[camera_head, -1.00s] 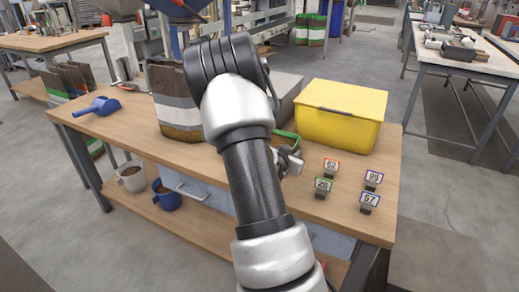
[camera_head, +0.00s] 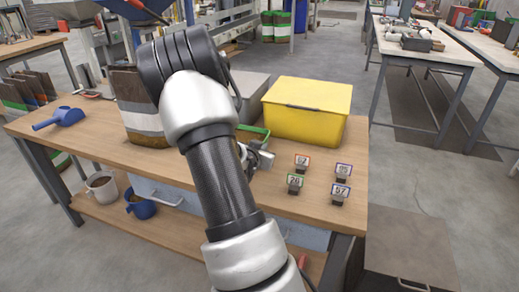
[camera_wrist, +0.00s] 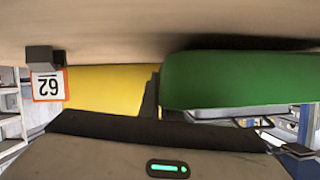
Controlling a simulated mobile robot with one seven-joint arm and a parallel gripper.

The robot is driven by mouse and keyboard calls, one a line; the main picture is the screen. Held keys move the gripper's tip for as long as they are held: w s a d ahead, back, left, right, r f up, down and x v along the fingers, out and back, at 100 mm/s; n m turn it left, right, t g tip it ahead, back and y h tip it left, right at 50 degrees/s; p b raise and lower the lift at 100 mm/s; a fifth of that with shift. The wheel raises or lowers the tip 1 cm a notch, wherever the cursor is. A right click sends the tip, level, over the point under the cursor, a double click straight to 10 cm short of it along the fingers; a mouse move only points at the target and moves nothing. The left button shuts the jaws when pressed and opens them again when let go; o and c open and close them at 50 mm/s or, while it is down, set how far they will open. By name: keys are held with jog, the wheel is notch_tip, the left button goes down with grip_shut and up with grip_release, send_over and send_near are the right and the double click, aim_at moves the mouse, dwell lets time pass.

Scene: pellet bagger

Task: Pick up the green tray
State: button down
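The green tray (camera_head: 252,131) lies on the wooden workbench, in front of the yellow bin and mostly hidden behind my arm in the head view. In the wrist view, which is upside down, a large green shape, the tray (camera_wrist: 238,80), fills the upper right close to the camera. My gripper (camera_head: 257,158) is low over the bench, at the near side of the tray. I cannot tell whether it touches the tray. Its fingers are too small or hidden to show whether they are open or shut.
The yellow bin (camera_head: 306,111) stands behind the tray. Several number tags, including 62 (camera_head: 301,162) and 57 (camera_head: 340,194), stand to the right. A large bag (camera_head: 138,108) and blue scoop (camera_head: 60,118) are to the left. Mugs (camera_head: 141,206) sit on the lower shelf.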

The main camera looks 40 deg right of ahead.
jog(key=r, duration=0.2)
jog(key=r+p, duration=0.1)
jog(key=r, duration=0.2)
jog(key=shift+s+a+r, duration=0.1)
jog(key=shift+a+r, duration=0.2)
jog(key=shift+a, duration=0.05)
jog(key=s+a+p, duration=0.4)
jog(key=a, duration=0.4)
jog(key=s+a+p, duration=0.4)
jog(key=a, duration=0.4)
jog(key=shift+s+a+p, duration=0.35)
jog(key=shift+s+p, duration=0.05)
jog(key=shift+f, duration=0.15)
